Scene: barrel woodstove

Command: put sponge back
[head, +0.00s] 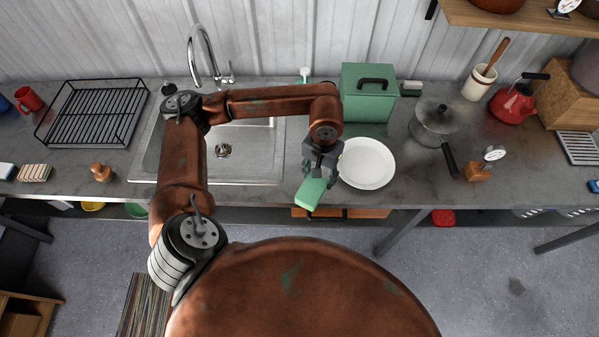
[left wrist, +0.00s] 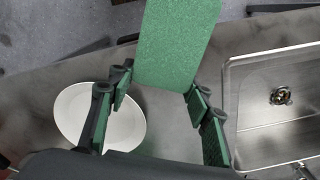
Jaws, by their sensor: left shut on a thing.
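A green sponge (head: 311,193) is held by my left gripper (head: 318,176) near the front edge of the counter, between the sink and the white plate. In the left wrist view the sponge (left wrist: 178,42) stands out beyond the fingertips of the gripper (left wrist: 160,88), with the fingers on either side of it. The sink (head: 245,152) lies to the left of the gripper in the head view, and its drain shows in the left wrist view (left wrist: 281,96). My right gripper is not in view.
A white plate (head: 366,163) lies just right of the gripper. Behind it stands a green box (head: 368,92) with a black handle. A pan (head: 434,122), a red kettle (head: 513,104) and a scale (head: 482,165) stand farther right. A black dish rack (head: 92,112) is left of the sink.

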